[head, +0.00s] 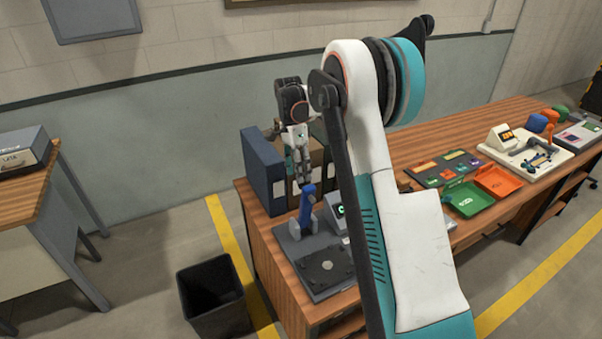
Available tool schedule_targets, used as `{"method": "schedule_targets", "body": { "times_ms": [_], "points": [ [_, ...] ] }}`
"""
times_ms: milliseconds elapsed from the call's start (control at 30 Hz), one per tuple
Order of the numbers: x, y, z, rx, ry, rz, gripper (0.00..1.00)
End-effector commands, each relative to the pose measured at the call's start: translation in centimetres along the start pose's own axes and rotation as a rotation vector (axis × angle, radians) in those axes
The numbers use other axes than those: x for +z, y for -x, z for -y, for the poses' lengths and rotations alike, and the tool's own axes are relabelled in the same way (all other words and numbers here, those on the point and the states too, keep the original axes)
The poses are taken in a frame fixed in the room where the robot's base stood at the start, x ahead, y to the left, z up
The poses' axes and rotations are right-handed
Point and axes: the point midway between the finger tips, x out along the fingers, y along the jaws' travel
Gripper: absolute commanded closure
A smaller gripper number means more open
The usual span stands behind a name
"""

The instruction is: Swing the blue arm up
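The blue arm (307,206) stands close to upright on a dark grey device at the left end of the wooden desk. The device has a flat grey base plate (322,287) with a dark disc on it. A light round part (293,230) sits by the foot of the blue arm. My gripper (302,180) points down just above the top of the blue arm. I cannot tell whether it touches the arm, or whether its fingers are open or shut. My own arm hides the right part of the device.
A small box with a green-lit display (340,211) stands right of the blue arm. A blue binder (262,170) stands close behind on the left. Green (466,200) and orange (499,181) trays lie to the right. A black bin (213,297) is on the floor.

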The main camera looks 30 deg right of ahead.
Motion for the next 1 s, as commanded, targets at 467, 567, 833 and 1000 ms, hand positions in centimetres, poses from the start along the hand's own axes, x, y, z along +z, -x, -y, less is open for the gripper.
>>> {"method": "schedule_targets", "body": {
  "times_ms": [467,567,833,1000],
  "points": [
    [0.0,2.4,2.0,0.003,-0.001,0.000,0.52],
    [-0.1,2.9,2.5,0.003,-0.001,0.000,0.52],
    [-0.1,4.1,3.6,0.004,-0.001,0.000,0.52],
    [-0.1,4.9,4.4,0.004,-0.001,0.000,0.52]
  ]
}}
